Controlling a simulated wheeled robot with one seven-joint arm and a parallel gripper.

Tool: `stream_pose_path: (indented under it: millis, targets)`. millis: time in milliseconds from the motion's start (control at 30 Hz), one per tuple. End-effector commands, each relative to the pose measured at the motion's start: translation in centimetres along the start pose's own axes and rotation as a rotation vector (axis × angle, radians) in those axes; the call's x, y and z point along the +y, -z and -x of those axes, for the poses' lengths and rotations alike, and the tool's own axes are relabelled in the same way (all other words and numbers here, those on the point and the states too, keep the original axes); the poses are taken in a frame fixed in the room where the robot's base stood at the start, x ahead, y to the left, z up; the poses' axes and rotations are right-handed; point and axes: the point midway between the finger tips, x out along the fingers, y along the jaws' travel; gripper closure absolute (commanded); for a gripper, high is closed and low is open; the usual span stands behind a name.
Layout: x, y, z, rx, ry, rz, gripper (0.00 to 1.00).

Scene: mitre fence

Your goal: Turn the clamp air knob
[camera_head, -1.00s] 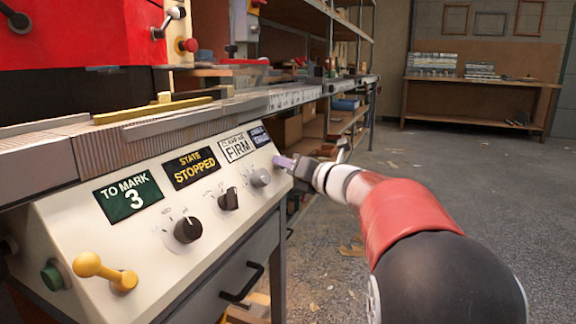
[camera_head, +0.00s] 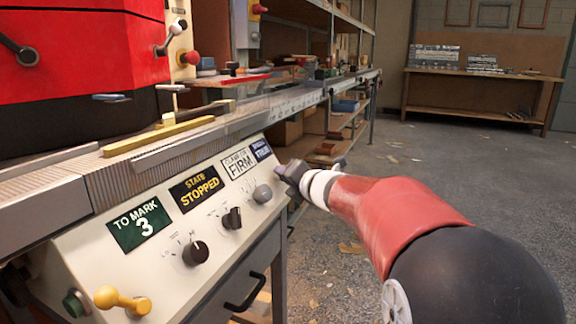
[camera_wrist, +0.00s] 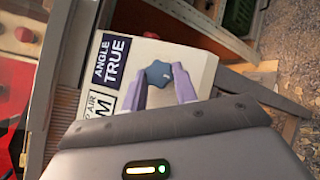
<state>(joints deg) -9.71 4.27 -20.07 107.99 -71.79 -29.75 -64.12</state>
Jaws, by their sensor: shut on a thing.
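In the wrist view a blue star-shaped knob (camera_wrist: 159,74) sits on the pale panel beside the ANGLE TRUE label (camera_wrist: 112,62). My gripper (camera_wrist: 164,88) is shut on this knob, one purple finger on each side. In the head view my gripper (camera_head: 281,171) is at the panel's far right end, where the hand hides the knob. The clamp air label reads FIRM (camera_head: 240,165). A grey knob (camera_head: 262,194) is below it, apart from my gripper. No label directly on the held knob is readable.
The sloped panel also carries two black knobs (camera_head: 195,253) and a yellow lever (camera_head: 122,300). A drawer handle (camera_head: 245,292) sticks out below. A fence rail with a yellow bar (camera_head: 158,138) runs above. The floor at right is largely clear.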

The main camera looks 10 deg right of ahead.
Motion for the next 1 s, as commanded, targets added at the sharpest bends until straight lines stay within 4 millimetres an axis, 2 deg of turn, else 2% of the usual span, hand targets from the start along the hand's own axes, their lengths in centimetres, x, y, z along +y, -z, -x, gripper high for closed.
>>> stream_pose_path:
  millis: [33,300,767,800,967,1000]
  targets:
    - [0.49,-0.29,0.1,0.002,0.015,-0.018,0.94]
    - [0.29,-0.1,0.02,0.001,0.071,-0.088,0.94]
    - [0.11,0.01,-0.03,0.0,0.082,-0.1,0.94]
    - [0.11,0.01,-0.03,0.0,0.081,-0.1,0.7]
    - [0.12,0.01,-0.03,0.0,0.081,-0.1,0.49]
    - [0.12,0.01,-0.03,0.0,0.081,-0.1,0.49]
